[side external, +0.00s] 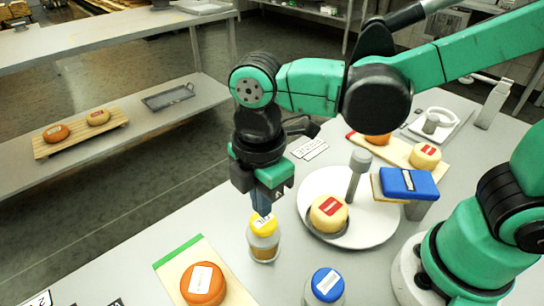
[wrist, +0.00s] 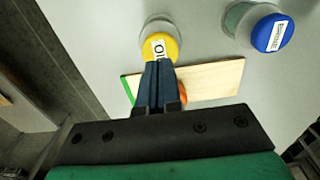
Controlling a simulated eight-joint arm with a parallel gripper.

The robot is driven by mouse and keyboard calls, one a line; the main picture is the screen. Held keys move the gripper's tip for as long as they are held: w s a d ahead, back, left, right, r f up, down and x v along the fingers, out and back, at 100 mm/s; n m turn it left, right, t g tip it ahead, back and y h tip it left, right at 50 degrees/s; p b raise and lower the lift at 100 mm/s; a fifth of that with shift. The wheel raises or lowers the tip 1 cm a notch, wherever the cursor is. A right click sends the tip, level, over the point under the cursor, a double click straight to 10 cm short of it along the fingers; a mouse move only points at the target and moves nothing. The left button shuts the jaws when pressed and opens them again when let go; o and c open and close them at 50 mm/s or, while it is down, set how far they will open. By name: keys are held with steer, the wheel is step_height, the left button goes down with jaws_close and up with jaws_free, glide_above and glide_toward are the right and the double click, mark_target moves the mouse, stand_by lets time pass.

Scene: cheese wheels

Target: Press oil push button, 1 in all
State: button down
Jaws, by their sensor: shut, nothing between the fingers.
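The oil bottle (side external: 264,247) is a clear jar with a yellow push-button top (side external: 263,224), standing upright on the table. The yellow top also shows in the wrist view (wrist: 172,45), with a white label that reads "OIL". My gripper (side external: 262,212) is shut and empty, pointing down with its fingertips at the yellow top. In the wrist view the fingers (wrist: 157,68) overlap the near edge of the top. I cannot tell whether they touch it or whether the button is pressed down.
A jar with a blue top (side external: 327,285) stands to the right. An orange cheese (side external: 203,284) sits on a green-edged board (side external: 178,257) to the left. A round white platter (side external: 375,236) with a yellow cheese (side external: 328,213) and a grey post (side external: 357,175) stands behind right.

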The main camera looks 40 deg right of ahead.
mark_target(263, 221)
step_height(263, 221, up, 10)
stand_by(0.5)
steer(key=shift+r, duration=0.1)
steer(key=w+d+f+m+t, duration=0.1)
steer(key=d+f+m+t, duration=0.2)
steer(key=d+m, duration=0.4)
steer(key=w+d+f+m+t, duration=0.1)
steer(key=d+f+m+t, duration=0.2)
steer(key=d+m, duration=0.5)
steer(key=m+t, duration=0.1)
steer(key=m, duration=0.2)
steer(key=shift+w+f, duration=0.35)
steer(key=shift+f, duration=0.05)
